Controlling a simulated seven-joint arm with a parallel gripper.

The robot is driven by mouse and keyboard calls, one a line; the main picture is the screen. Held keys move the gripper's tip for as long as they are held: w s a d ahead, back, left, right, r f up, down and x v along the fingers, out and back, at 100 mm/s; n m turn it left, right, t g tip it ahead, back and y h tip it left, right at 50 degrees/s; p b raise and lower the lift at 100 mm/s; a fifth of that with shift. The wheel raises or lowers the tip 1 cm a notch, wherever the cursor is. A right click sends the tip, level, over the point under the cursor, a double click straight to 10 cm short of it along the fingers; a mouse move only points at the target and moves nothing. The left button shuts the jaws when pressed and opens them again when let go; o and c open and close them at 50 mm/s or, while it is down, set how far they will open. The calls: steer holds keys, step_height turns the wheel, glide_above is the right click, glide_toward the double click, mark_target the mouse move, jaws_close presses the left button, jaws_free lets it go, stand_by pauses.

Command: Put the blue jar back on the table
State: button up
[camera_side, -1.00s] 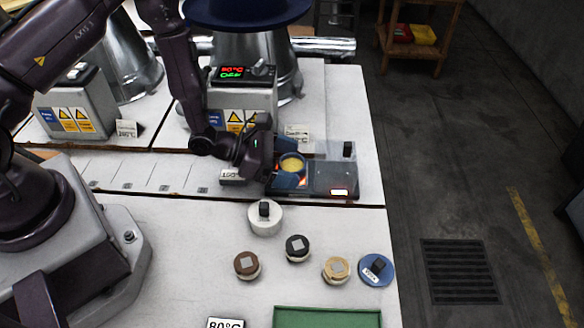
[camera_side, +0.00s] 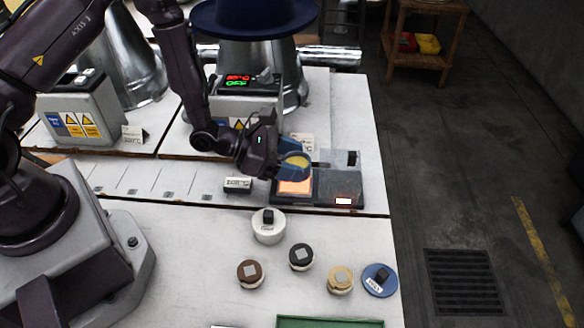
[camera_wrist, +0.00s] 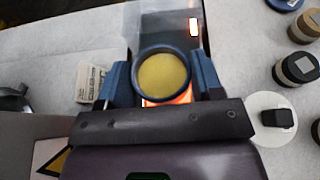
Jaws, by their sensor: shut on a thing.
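The blue jar (camera_side: 297,160), open on top with yellow contents, is held between the blue fingers of my gripper (camera_side: 290,168). In the wrist view the jar (camera_wrist: 162,78) sits upright between the two fingertips (camera_wrist: 162,85). My gripper is shut on it and holds it above the glowing orange plate of a small heater (camera_side: 335,188). The plate's glow shows below the jar. A blue lid (camera_side: 380,280) with a dark knob lies on the table (camera_side: 190,255) at the right front edge.
A green tray (camera_side: 330,322) is at the front.

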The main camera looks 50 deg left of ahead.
step_height(320, 180, up, 6)
steer(key=shift+r, duration=0.25)
steer(key=shift+s+a+f+n+y, duration=0.2)
steer(key=shift+s+f+n+y, duration=0.1)
steer(key=shift+y, duration=0.1)
steer(key=a+r+n+t+y, duration=0.1)
steer(key=a+r+n+y, duration=0.1)
steer(key=r, duration=0.8)
steer(key=a+r+n+t+y, duration=0.1)
steer(key=a+r+n+y, duration=0.1)
steer(key=a+r, duration=0.3)
step_height(320, 180, up, 5)
steer(key=shift+w+a+f+t, duration=0.15)
steer(key=shift+w+a+t, duration=0.1)
steer(key=shift+w+t, duration=0.1)
